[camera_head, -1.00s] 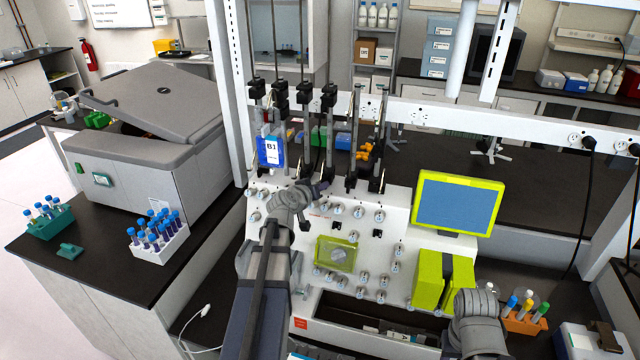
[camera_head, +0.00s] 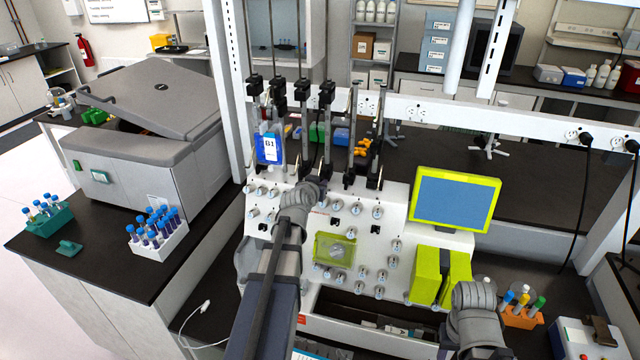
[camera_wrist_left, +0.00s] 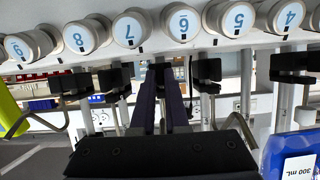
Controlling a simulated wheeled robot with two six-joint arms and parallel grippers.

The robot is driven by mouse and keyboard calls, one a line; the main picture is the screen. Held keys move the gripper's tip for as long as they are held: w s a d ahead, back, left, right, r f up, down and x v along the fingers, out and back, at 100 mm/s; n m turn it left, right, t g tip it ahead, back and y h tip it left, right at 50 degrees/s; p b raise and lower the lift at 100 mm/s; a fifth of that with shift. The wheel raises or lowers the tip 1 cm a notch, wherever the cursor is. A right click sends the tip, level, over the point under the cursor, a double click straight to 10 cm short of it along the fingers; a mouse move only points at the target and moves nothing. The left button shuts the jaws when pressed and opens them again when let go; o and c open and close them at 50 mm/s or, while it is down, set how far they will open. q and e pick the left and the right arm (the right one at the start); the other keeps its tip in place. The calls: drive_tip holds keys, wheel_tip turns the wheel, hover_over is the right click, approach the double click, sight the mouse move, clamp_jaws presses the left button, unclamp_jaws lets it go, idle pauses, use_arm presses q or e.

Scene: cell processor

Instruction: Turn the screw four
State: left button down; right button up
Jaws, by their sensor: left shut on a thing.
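The knob-like screw marked 4 (camera_wrist_left: 289,18) shows at the upper right of the left wrist view, in a row of numbered white knobs. My left gripper (camera_wrist_left: 163,72) has its two dark fingers close together, with their tips below knobs 6 (camera_wrist_left: 183,23) and 7 (camera_wrist_left: 128,29) and left of knob 4. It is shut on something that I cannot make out. In the head view, my left gripper (camera_head: 310,188) is at the upper part of the white cell processor panel (camera_head: 398,205), and its arm hides several knobs. My right arm shows at lower right, but its gripper is not visible.
A blue-labelled bag (camera_head: 270,147) hangs left of the gripper, among tall posts. A yellow-green framed screen (camera_head: 455,200) stands to the right. A grey centrifuge (camera_head: 140,165) and a white tube rack (camera_head: 160,241) are on the left bench.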

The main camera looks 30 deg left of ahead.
use_arm(q)
drive_tip(key=c, duration=1.2)
unclamp_jaws()
drive_tip(key=p+v, duration=0.3)
drive_tip(key=v, duration=0.5)
